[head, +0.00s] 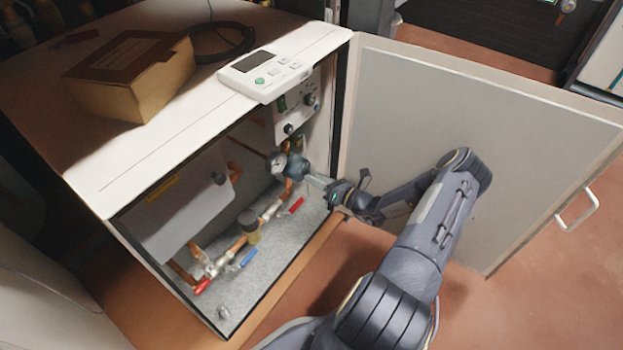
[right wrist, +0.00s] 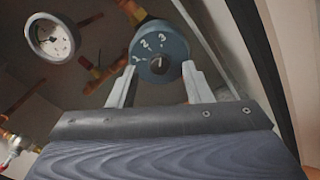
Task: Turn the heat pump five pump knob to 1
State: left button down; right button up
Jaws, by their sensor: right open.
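The pump knob (head: 294,167) is a round blue-grey dial inside the open heat pump cabinet, beside a round gauge (head: 277,163). In the right wrist view the knob (right wrist: 160,46) shows white digits, a 2 and a 3 among them, and a pale mark near its middle. Which digit it is set to I cannot tell. My right gripper (head: 314,181) reaches in from the right. In the right wrist view its two pale fingers (right wrist: 158,70) are apart, one on each side of the knob's near edge. Whether they touch it is unclear. My left gripper is not in view.
The cabinet door (head: 450,120) stands open to the right, close to my right arm. Copper pipes with red (head: 296,205) and blue (head: 248,258) valve handles lie below the knob. A control panel (head: 265,76) and a cardboard box (head: 130,75) sit on top.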

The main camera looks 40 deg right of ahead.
jog(key=shift+x, duration=0.95)
grip_shut()
jog(key=shift+n, duration=0.4)
jog(key=shift+s+n+p, duration=0.1)
jog(key=shift+n+p, duration=2.7)
jog(key=shift+n, duration=5.8)
